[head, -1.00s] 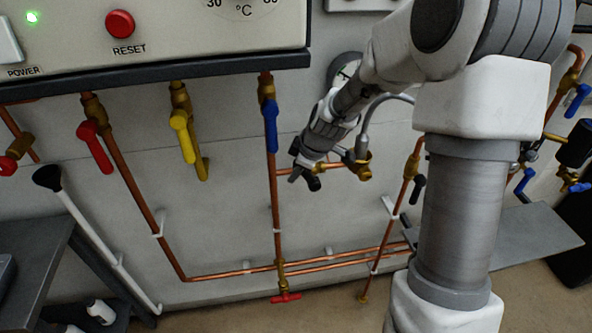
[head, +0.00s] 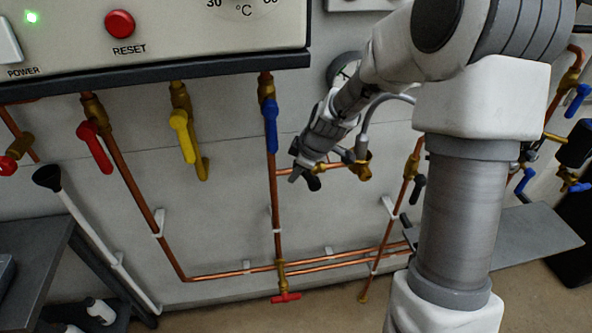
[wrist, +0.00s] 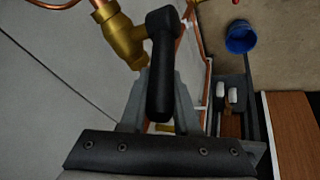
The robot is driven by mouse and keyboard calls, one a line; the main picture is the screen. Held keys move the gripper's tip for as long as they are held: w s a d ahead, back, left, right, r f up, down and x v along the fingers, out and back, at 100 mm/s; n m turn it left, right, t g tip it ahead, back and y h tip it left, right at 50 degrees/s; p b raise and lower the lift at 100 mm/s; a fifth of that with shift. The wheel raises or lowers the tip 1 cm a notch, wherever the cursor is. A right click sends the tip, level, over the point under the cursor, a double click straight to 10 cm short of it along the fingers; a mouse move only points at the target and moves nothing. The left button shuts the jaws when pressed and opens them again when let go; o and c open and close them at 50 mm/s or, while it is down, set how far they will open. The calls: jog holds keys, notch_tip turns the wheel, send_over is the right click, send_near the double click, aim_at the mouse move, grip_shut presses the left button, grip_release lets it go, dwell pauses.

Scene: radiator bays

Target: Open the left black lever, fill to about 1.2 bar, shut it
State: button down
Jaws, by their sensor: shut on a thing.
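The left black lever (wrist: 163,65) sits on a brass valve (wrist: 122,38) in the wrist view. My gripper (wrist: 160,92) has a grey finger on each side of the lever and is shut on it. In the head view my gripper (head: 303,171) is at the short copper branch, with the black lever end (head: 313,184) just below it. The pressure gauge (head: 343,72) is partly hidden behind my arm, and its reading is too small to tell. A second black lever (head: 419,187) hangs further right.
Red (head: 96,146), yellow (head: 183,136) and blue (head: 270,125) levers hang under the boiler (head: 160,45) to the left. A braided hose (head: 372,112) curves close to my wrist. A blue bucket (wrist: 241,37) stands on the floor in the wrist view.

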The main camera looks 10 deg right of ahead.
jog(key=shift+d+y+b, duration=0.25)
jog(key=shift+y+b, duration=0.05)
jog(key=shift+b, duration=0.65)
jog(key=y+b, duration=0.1)
jog(key=b, duration=0.1)
jog(key=d+r+m+y+b, duration=0.1)
jog(key=y+b, duration=0.1)
jog(key=b, duration=0.1)
jog(key=d+y+b, duration=0.1)
jog(key=b, duration=0.1)
jog(key=shift+d+r+y, duration=0.1)
jog(key=shift+r+y, duration=0.15)
jog(key=shift+y, duration=0.05)
jog(key=shift+r, duration=0.1)
dwell(0.4)
jog(key=c, duration=0.7)
grip_release()
jog(key=shift+o, duration=0.2)
jog(key=p+v, duration=0.1)
jog(key=v, duration=1.6)
jog(key=shift+s+d, duration=0.3)
jog(key=shift+s, duration=0.05)
